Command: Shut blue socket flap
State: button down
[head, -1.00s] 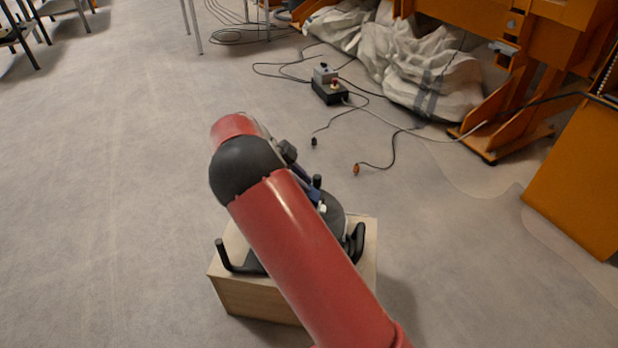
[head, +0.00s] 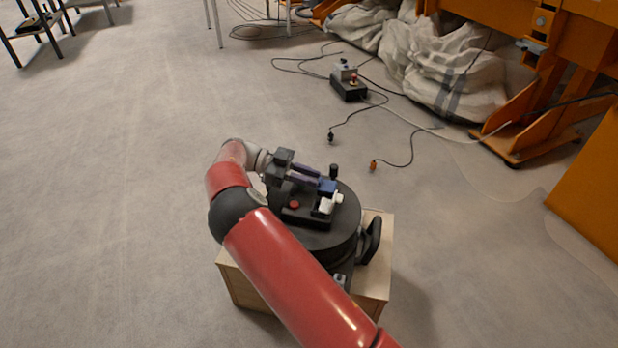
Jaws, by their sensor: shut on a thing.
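The blue socket flap (head: 327,187) is a small blue piece on top of the round black cable drum (head: 325,238), on the side away from me. My gripper (head: 316,181) comes in from the left with its dark fingers at the flap, and it is shut on it. The fingers hide part of the flap and its hinge. I cannot tell how far the flap stands open. A white piece (head: 328,205) sits just in front of the blue flap, and a red button (head: 294,204) is to its left.
The drum stands on a wooden box (head: 378,283). A black knob (head: 333,172) rises close behind the flap. A black box with a red button (head: 349,86) and loose cables lie on the floor behind. Open floor lies to the left.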

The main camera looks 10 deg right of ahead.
dwell(0.4)
jog(key=c, duration=1.2)
grip_release()
jog(key=shift+c, duration=0.2)
